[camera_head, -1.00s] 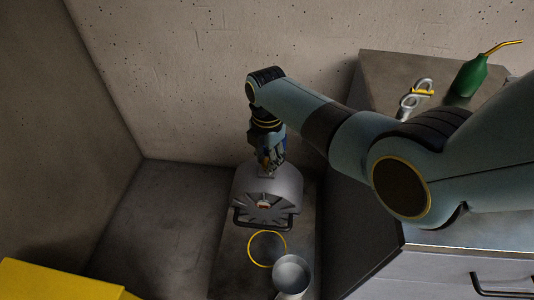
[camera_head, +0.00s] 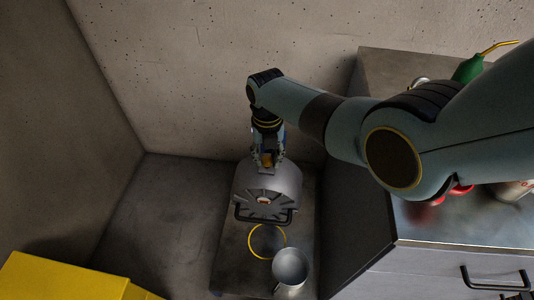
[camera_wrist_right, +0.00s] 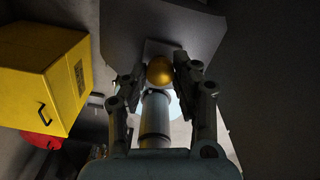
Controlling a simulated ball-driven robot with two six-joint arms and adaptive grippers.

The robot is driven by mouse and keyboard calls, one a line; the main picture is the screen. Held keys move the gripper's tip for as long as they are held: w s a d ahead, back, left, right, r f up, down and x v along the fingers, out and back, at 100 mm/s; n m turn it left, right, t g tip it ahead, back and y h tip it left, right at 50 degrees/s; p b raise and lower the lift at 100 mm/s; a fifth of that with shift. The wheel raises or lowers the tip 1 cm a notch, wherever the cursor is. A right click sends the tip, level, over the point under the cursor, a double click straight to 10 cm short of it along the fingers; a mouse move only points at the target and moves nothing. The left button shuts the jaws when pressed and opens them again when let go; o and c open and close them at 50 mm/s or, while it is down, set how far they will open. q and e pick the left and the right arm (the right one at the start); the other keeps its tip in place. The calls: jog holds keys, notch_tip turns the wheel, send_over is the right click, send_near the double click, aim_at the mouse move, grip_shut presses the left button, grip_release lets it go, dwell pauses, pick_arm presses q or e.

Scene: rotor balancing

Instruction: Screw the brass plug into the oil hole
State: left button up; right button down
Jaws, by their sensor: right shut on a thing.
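The brass plug (camera_wrist_right: 160,70) shows as a rounded gold piece between the fingertips of my right gripper (camera_wrist_right: 159,76) in the wrist view. The right gripper (camera_head: 267,159) is shut on it and points down at the top of the grey rotor housing (camera_head: 262,185) in the head view. In the wrist view the housing's grey surface (camera_wrist_right: 205,35) lies just beyond the plug. The oil hole is hidden by the gripper and plug, so I cannot tell how deep the plug sits. My left gripper is not in view.
A yellow ring (camera_head: 252,250) and a metal cup (camera_head: 290,268) are in front of the housing. A yellow box (camera_head: 60,280) is at lower left. A cabinet (camera_head: 440,225) with a green oil can (camera_head: 468,69) stands right. A concrete wall is close behind.

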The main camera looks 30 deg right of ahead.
jog(key=shift+n, duration=1.1)
jog(key=shift+f, duration=0.1)
jog(key=shift+p, duration=0.3)
jog(key=shift+f+b, duration=0.3)
jog(key=shift+f, duration=0.05)
dwell(0.4)
